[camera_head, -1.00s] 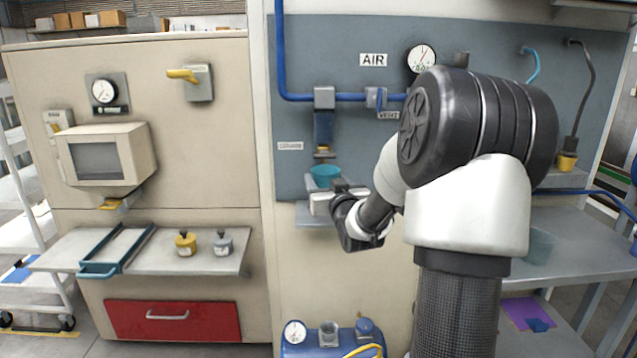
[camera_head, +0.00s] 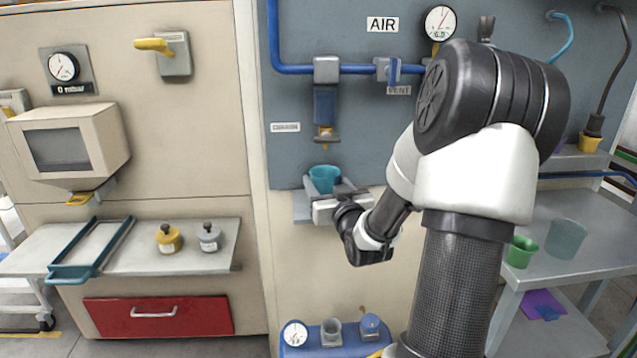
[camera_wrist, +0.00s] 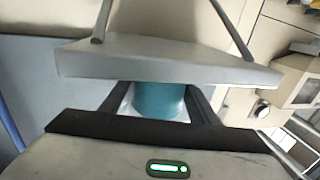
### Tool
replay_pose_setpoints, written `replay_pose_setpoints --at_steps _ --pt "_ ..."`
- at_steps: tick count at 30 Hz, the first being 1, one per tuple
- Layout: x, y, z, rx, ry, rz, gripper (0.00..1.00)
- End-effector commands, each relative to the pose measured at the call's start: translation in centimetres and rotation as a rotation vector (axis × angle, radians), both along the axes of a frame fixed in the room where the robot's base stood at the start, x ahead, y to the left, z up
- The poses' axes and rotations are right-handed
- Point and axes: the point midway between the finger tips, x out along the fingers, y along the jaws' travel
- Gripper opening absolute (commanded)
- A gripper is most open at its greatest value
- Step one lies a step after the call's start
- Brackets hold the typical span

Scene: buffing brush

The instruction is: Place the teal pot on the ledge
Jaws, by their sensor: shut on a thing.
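My gripper (camera_head: 338,191) comes in from the right and is shut on the pot. In the wrist view the pot (camera_wrist: 158,101) is between my two fingers, right beside the grey slab of the ledge (camera_wrist: 165,62) with its two struts. Part of the pot is hidden by my fingers and the slab. I cannot tell whether its base touches the ledge.
The nozzle (camera_head: 325,120) hangs just above the pot. A blue pipe (camera_head: 275,45) runs along the panel. At right, a green pot (camera_head: 520,252) and a translucent pot (camera_head: 567,238) stand on a grey bench. A shelf with two small jars (camera_head: 169,238) is at left.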

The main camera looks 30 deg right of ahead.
Motion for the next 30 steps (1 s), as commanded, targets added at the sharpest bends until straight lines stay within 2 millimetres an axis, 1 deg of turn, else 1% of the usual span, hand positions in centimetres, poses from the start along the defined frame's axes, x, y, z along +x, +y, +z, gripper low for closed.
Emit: replay_pose_setpoints --at_steps 1,3,8,13,14,15,17,25,28,30 --pt "-0.38 -0.04 0.02 0.0 -0.001 -0.001 0.3" --pt "-0.52 -0.01 -0.05 0.0 -0.001 0.0 0.3" --pt "-0.45 0.01 -0.02 -0.001 -0.001 0.0 0.3" --pt "-0.42 0.05 -0.52 -0.001 -0.002 0.001 0.3" --pt "-0.42 0.04 -0.39 -0.001 -0.001 0.001 0.58" --pt "-0.42 0.04 -0.33 -0.001 -0.001 0.001 0.65" --pt "-0.43 0.03 -0.34 -0.001 -0.001 0.0 0.73" --pt "-0.42 0.0 -0.29 0.0 -0.001 0.0 0.73" --pt "-0.44 -0.02 0.21 0.0 -0.001 0.0 0.73" --pt "-0.34 -0.01 -0.07 0.0 -0.001 0.0 0.73"
